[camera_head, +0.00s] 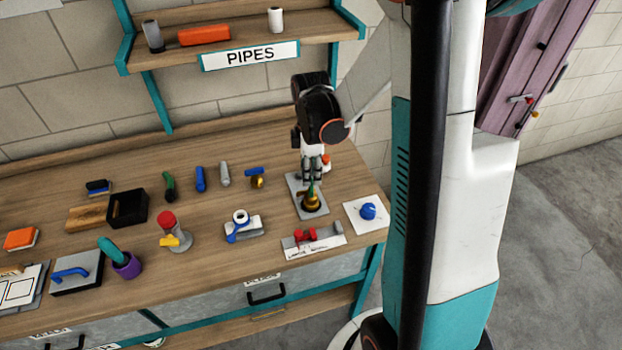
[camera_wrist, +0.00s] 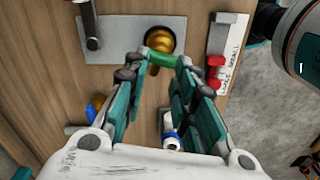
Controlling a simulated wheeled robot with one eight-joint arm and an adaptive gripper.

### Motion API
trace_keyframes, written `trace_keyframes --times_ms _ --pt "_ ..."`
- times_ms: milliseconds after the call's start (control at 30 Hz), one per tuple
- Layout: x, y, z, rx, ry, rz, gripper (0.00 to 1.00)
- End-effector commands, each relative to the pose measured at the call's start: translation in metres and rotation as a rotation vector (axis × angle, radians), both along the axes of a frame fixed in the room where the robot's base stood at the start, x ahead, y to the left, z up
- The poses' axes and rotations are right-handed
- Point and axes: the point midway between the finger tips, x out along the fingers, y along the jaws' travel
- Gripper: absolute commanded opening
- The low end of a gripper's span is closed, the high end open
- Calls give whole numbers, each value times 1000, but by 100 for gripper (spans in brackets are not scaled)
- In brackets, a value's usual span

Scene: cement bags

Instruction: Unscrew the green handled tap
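The green handled tap has a brass body (camera_head: 312,202) and a small green handle (camera_wrist: 162,60). It stands on a grey metal plate (camera_head: 298,186) near the right end of the workbench. In the wrist view the brass body (camera_wrist: 160,38) lies just beyond the handle. My gripper (camera_head: 312,178) points down directly over the tap. In the wrist view my gripper's fingertips (camera_wrist: 163,58) are apart, one at each end of the green handle. Whether they press on it cannot be told. The fingers partly hide the handle in the head view.
A tap with a red handle (camera_head: 306,236) on a labelled plate is close in front, and a blue knob (camera_head: 368,211) on a white plate is to the right. A white and blue fitting (camera_head: 241,226) lies left. A metal pipe piece (camera_wrist: 91,25) stands on the tap's plate.

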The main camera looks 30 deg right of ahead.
Motion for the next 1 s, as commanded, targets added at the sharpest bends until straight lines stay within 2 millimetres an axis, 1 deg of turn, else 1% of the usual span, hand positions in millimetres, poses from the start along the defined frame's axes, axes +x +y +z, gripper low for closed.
trace_keyframes --times_ms 667,767,1000 --pt "0 0 2 0 0 -877 25" --pt "0 0 -2 0 0 -1006 25" --pt "0 0 -2 0 0 -1318 25"
